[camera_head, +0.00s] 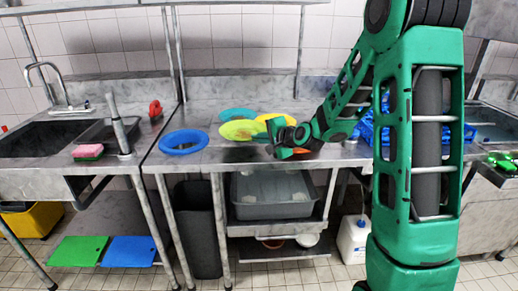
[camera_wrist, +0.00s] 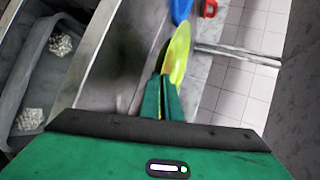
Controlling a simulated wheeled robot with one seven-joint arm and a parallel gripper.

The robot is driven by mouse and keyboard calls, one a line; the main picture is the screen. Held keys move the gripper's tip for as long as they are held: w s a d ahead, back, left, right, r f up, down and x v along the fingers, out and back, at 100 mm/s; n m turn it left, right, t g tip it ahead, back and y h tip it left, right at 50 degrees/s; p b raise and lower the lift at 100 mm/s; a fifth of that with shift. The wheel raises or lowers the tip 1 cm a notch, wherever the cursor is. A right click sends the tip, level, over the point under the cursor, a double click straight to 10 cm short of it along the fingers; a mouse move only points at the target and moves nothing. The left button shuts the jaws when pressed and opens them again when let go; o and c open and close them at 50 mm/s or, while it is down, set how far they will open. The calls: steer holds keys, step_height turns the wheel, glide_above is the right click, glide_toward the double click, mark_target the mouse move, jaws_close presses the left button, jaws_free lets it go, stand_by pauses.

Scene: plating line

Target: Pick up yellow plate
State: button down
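The yellow plate (camera_head: 273,118) is on the steel counter, partly hidden behind my gripper. A yellow-green plate (camera_head: 241,130) lies flat just left of it. My gripper (camera_head: 283,143) is low over the counter at the right of these plates. In the wrist view, my gripper (camera_wrist: 163,88) has its fingers close together, with a thin yellow edge between them; it appears shut on the yellow plate (camera_wrist: 162,57). The yellow-green plate (camera_wrist: 180,52) shows just beyond the fingertips. Most of the yellow plate is hidden.
A blue plate (camera_head: 184,142) lies at the counter's front left, and a teal plate (camera_head: 238,114) lies behind. An orange item (camera_head: 301,151) is partly hidden by my gripper. A blue rack (camera_head: 368,128) stands to the right. A red object (camera_head: 155,109) is near the left sink.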

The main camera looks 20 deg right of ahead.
mark_target(259, 155)
step_height(259, 155, down, 4)
steer(key=shift+r, duration=0.1)
steer(key=c, duration=2.3)
jaws_free()
steer(key=shift+s+r, duration=0.1)
steer(key=shift+s, duration=0.05)
